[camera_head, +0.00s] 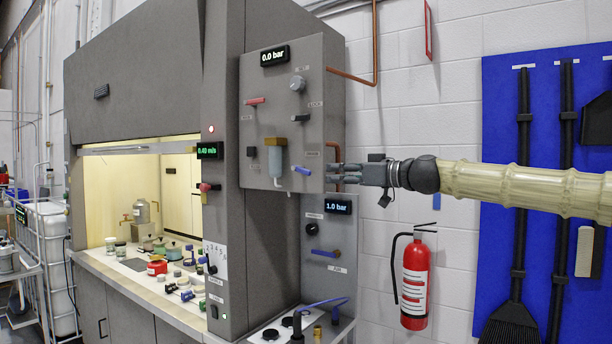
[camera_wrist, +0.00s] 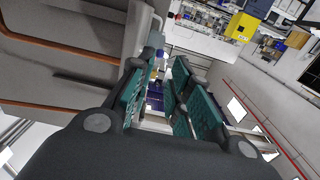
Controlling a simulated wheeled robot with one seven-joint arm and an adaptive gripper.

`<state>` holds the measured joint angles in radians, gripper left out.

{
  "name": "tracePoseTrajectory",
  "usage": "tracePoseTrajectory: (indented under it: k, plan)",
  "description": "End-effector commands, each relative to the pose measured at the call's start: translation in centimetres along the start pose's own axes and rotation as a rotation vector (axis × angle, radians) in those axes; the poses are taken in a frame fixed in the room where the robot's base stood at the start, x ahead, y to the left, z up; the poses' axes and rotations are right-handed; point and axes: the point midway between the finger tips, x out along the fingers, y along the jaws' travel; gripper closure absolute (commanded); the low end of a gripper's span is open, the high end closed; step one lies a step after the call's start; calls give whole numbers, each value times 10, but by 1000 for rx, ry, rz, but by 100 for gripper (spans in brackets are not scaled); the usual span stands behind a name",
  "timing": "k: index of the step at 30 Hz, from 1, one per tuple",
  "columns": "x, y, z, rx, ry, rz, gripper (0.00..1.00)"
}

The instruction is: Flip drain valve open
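A grey control panel (camera_head: 318,75) is fixed on the side of the fume hood. A short blue lever (camera_head: 302,171) sits low on it, beside a small label that seems to read DRAIN. The lever slants down to the right. A filter with a pale blue bowl (camera_head: 275,165) hangs just left of it. My gripper (camera_head: 330,173) is at the panel's right edge, level with the lever and a short gap to its right. In the wrist view the teal-padded fingers (camera_wrist: 162,75) are apart with nothing between them. A small blue part (camera_wrist: 160,53) shows near the left fingertip; I cannot tell whether it is the lever.
A red lever (camera_head: 255,101), a black lever (camera_head: 304,116) and a knob (camera_head: 298,83) share the panel. A lower panel (camera_head: 328,240) has a blue AIR lever. Copper pipe (camera_head: 350,76) runs right of the panel. A fire extinguisher (camera_head: 415,280) hangs below my arm.

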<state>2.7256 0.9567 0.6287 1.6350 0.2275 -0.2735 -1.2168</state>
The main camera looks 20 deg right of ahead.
Motion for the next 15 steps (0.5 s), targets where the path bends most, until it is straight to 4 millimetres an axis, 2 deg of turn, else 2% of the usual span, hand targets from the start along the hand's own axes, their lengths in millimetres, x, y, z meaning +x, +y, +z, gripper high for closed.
tracePoseTrajectory:
  k: [2, 5, 15]
  plan:
    - [-4, 1, -8, -8, 12, -2, 80]
    - [-1, 1, -10, -10, 14, -3, 80]
    - [32, 1, -11, -9, 12, -3, 80]
